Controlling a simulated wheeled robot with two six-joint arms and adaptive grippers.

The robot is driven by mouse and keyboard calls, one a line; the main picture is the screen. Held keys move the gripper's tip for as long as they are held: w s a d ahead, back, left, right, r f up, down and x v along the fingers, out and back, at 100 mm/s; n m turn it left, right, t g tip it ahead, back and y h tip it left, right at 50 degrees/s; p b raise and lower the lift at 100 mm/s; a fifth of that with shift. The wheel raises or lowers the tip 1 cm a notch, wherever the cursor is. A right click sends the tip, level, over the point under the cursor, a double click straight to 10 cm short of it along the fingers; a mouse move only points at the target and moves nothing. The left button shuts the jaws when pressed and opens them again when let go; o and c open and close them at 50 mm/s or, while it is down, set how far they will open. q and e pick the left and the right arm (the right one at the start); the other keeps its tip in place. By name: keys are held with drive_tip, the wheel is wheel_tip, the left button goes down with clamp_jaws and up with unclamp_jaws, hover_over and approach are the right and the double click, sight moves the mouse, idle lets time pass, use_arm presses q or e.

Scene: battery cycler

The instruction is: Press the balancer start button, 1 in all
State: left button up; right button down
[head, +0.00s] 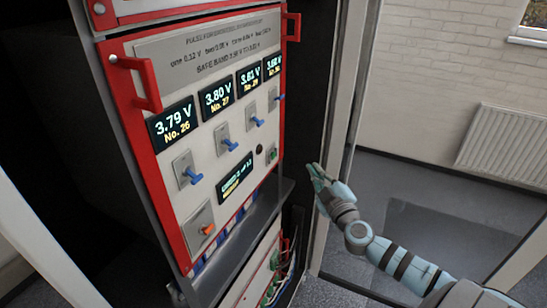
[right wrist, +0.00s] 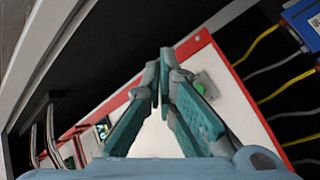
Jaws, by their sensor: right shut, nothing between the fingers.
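The balancer panel (head: 210,150) has a red frame and a cream face. A small green button (head: 271,154) on a grey plate sits at its lower right and looks like the start button. In the right wrist view the green button (right wrist: 200,87) shows just right of the fingers, partly covered by one. My right gripper (head: 315,170) is shut and empty, to the right of the panel and apart from the button. In its own wrist view the fingertips (right wrist: 163,55) meet. My left gripper is out of view.
Four-display row, blue toggle switches (head: 193,174), a lower display (head: 235,178) and an orange switch (head: 208,229) fill the panel. Red handles (head: 148,85) stick out. A grey ledge (head: 245,238) juts below. Yellow and grey cables (right wrist: 262,45) run beside the panel. A door frame (head: 350,110) stands at right.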

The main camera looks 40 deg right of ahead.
sight(273, 156)
drive_tip(key=shift+w, duration=0.1)
drive_tip(key=w+a+p, duration=0.2)
drive_tip(key=w+a, duration=0.2)
drive_tip(key=w, duration=0.3)
drive_tip(key=shift+w, duration=0.35)
drive_tip(key=shift+w+f, duration=0.1)
idle(1.2)
drive_tip(key=shift+w+a, duration=0.2)
drive_tip(key=shift+w, duration=0.1)
drive_tip(key=shift+w+a, duration=0.2)
drive_tip(key=shift+w, duration=0.15)
idle(0.9)
drive_tip(key=shift+s+d, duration=0.4)
drive_tip(key=shift+s, duration=0.35)
